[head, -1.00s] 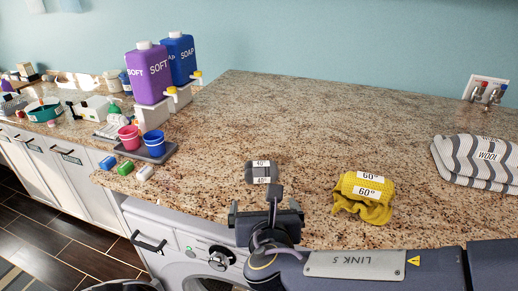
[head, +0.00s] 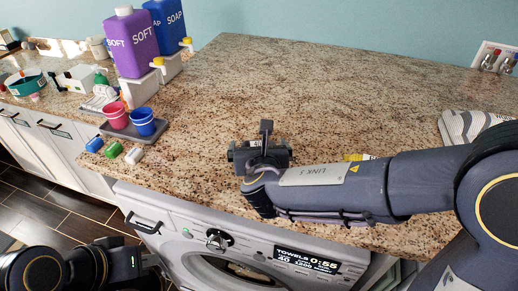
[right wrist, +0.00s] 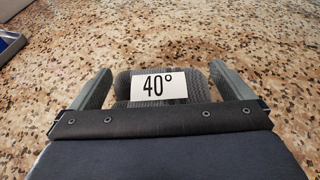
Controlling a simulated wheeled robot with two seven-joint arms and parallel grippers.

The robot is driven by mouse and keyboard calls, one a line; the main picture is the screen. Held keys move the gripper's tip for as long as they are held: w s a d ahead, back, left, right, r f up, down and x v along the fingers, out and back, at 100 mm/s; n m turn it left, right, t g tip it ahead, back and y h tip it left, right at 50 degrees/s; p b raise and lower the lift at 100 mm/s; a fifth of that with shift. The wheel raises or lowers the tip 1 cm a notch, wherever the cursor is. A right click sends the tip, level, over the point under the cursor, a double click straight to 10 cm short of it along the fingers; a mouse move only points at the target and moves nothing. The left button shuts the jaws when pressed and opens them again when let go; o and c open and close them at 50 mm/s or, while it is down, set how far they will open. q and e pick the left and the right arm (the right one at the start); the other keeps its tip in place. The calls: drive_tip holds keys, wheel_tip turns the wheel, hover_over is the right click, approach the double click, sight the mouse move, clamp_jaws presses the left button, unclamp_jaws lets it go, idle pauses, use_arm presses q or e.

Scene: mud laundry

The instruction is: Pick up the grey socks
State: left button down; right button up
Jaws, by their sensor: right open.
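The grey socks, a ribbed grey bundle with a white 40° label, lie on the speckled counter and show in the right wrist view (right wrist: 160,105). In the head view my right gripper and arm hide most of them. My right gripper (head: 262,150) is open and low over the counter. In the right wrist view its fingers (right wrist: 160,74) stand on either side of the socks, with small gaps. My left gripper (head: 122,258) is low at the left, in front of the washing machine and away from the socks. Its jaws are not clear.
A striped wool item (head: 470,125) is at the right. A tray (head: 160,133) with red and blue cups stands left, by purple and blue dispensers. The counter's back middle is clear.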

drive_tip(key=shift+c, duration=0.4)
drive_tip(key=c, duration=0.9)
drive_tip(key=shift+c, duration=0.2)
